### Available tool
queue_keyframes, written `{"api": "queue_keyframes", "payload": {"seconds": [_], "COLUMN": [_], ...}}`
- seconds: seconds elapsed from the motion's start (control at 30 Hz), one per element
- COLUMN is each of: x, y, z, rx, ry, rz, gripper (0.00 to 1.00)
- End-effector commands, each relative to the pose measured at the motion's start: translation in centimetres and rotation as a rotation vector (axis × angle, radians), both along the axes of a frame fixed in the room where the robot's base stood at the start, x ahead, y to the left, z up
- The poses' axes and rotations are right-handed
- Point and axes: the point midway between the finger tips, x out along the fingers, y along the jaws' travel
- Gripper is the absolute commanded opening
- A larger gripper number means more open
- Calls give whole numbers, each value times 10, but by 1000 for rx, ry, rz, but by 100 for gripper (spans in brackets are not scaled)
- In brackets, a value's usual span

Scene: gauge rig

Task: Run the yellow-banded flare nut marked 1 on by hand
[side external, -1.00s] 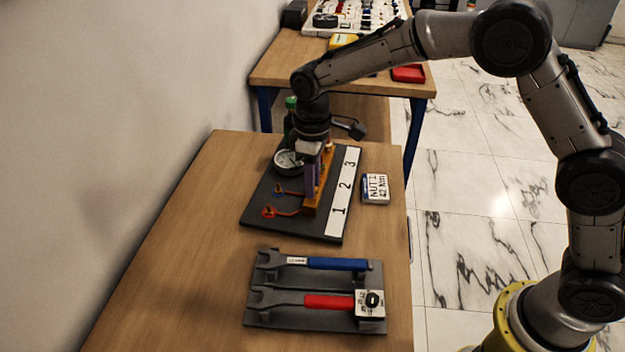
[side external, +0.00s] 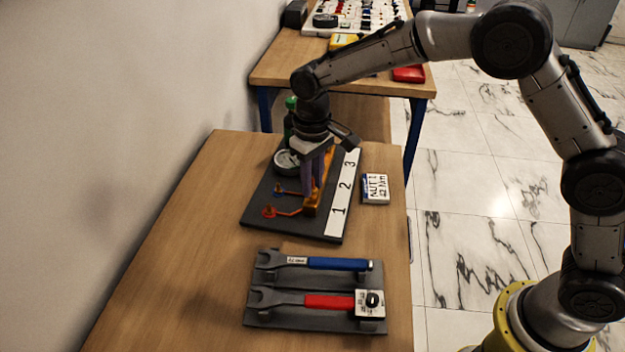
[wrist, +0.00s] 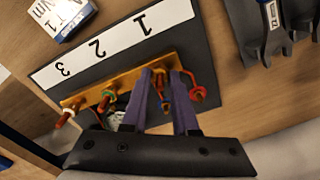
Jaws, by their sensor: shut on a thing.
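The orange-brown fitting block (side external: 312,208) stands on a dark board (side external: 285,222) beside a white strip marked 1, 2, 3 (side external: 344,187). In the wrist view the block (wrist: 125,84) carries several fittings. My gripper (wrist: 161,74) points down at the fitting beside number 1; it also shows in the side view (side external: 312,190). Its purple fingers are closed on a small copper-coloured part, taken to be the flare nut (wrist: 161,84). The fingers hide most of it, and I cannot make out its yellow band.
A round gauge (side external: 286,162) and green bottle (side external: 290,104) stand behind my gripper. A card reading NUT 1 42 Nm (side external: 375,188) lies to the right. Blue-handled (side external: 338,264) and red-handled (side external: 328,302) wrenches lie in a grey holder in front. The table's left side is clear.

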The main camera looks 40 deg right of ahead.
Motion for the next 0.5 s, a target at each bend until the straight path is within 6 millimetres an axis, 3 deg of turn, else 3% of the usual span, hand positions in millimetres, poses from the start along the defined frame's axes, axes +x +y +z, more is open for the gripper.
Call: {"api": "queue_keyframes", "payload": {"seconds": [0.23,0.27,0.3,0.4,0.5], "x": [0,0,0,0,0], "y": [0,0,0,0,0], "z": [2,2,2,1,1], "rx": [2,2,2,1,0], "ry": [-3,-3,-3,-2,-2], "rz": [1,1,1,1,1], "gripper": [0,33,40,57,57]}}
